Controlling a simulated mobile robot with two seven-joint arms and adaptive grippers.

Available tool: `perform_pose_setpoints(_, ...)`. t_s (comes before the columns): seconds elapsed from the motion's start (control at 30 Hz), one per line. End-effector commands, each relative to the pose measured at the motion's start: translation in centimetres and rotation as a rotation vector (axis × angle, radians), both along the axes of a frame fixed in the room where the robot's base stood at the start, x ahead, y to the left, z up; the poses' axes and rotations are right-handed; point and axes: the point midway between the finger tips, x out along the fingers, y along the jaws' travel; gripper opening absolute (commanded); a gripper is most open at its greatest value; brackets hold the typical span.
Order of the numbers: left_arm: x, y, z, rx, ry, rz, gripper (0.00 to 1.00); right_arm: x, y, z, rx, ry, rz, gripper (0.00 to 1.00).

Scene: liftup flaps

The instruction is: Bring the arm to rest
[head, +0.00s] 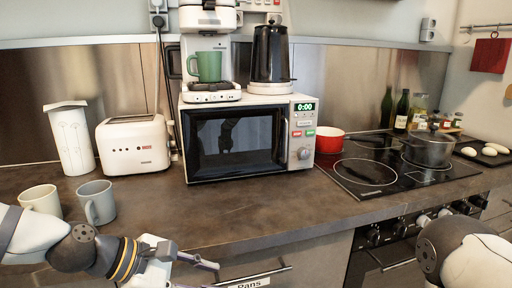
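My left arm comes in from the lower left. My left gripper (197,272) is low in front of the counter's front edge, near the drawer handle, with nothing visible in it. One finger points right, and the lower part is cut off by the frame, so its opening is unclear. My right arm (462,252) shows only as a grey and white link at the lower right. My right gripper is outside the picture.
A counter (240,215) carries two mugs (97,202), a toaster (133,146), a microwave (245,139) and a stove (385,172) with a pot (428,150). A drawer (310,269) labelled "Pans" is below. The counter's front middle is clear.

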Motion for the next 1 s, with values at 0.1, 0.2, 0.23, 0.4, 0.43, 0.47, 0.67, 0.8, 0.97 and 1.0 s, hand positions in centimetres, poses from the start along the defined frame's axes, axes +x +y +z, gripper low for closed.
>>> perform_pose_setpoints(0.1, -7.3, -0.8, -10.0, 0.214, 0.003, -0.207, 0.28, 0.0, 0.0, 0.0, 0.0, -0.001, 0.0, 0.25)
perform_pose_setpoints(0.2, -14.6, 0.5, -16.6, 0.393, -0.011, -0.428, 0.28, 0.0, 0.0, 0.0, 0.0, -0.001, 0.0, 0.25)
perform_pose_setpoints(0.23, -17.0, 1.3, -18.3, 0.446, -0.018, -0.506, 0.28, 0.0, 0.0, 0.0, 0.0, -0.001, 0.0, 0.25)
perform_pose_setpoints(0.4, -29.1, 7.3, -23.5, 0.69, -0.063, -0.991, 0.28, 0.0, 0.0, 0.0, 0.0, -0.001, 0.0, 0.25)
perform_pose_setpoints(0.43, -30.6, 8.5, -23.8, 0.719, -0.073, -1.071, 0.28, 0.0, 0.0, 0.0, 0.0, -0.001, 0.0, 0.25)
perform_pose_setpoints(0.47, -31.9, 9.5, -23.9, 0.744, -0.083, -1.146, 0.28, 0.0, 0.0, 0.0, 0.0, -0.001, 0.0, 0.25)
perform_pose_setpoints(0.67, -35.3, 12.9, -23.9, 0.816, -0.129, -1.402, 0.28, 0.1, 0.0, 0.0, 0.0, -0.002, 0.0, 0.25)
perform_pose_setpoints(0.8, -35.3, 13.0, -23.9, 0.817, -0.132, -1.405, 0.28, 0.1, 0.0, 0.0, 0.0, -0.001, 0.0, 0.25)
perform_pose_setpoints(0.97, -35.2, 12.9, -23.9, 0.816, -0.132, -1.402, 0.28, 0.0, 0.0, 0.0, 0.0, -0.001, 0.0, 0.25)
perform_pose_setpoints(1.0, -35.2, 12.9, -23.9, 0.816, -0.132, -1.402, 0.28, 0.0, 0.0, 0.0, 0.0, -0.001, 0.0, 0.25)
